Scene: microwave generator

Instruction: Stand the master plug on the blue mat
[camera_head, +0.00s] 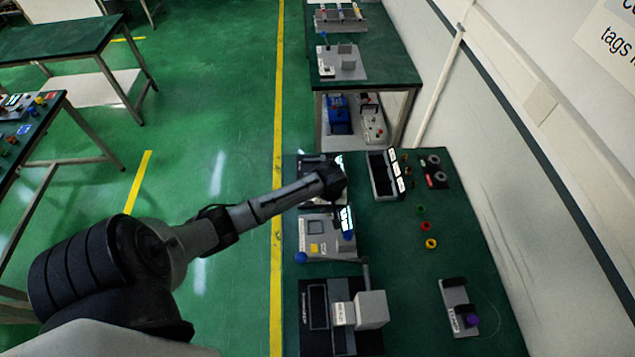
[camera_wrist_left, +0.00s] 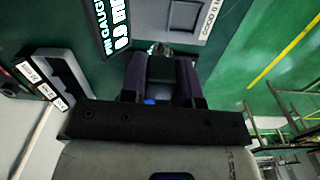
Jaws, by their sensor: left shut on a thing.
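My left gripper (camera_head: 336,198) is over the instruments on the near green bench, its arm coming in from the left. In the left wrist view, the two fingers of my left gripper (camera_wrist_left: 160,62) are shut on a small dark piece with a silvery metal end (camera_wrist_left: 158,48). It may be the master plug, but its shape is mostly hidden between the fingers. In the head view the gripper hides it. I cannot make out a blue mat in either view. My right gripper is not in view.
A grey instrument (camera_head: 327,236) with a lit display is close to the gripper. A meter with a boxy head (camera_head: 370,310) stands nearer. An open-topped rack (camera_head: 381,177) is to the right. Small coloured rings (camera_head: 431,243) and a stand with a purple knob (camera_head: 457,308) lie farther right, with bare bench between.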

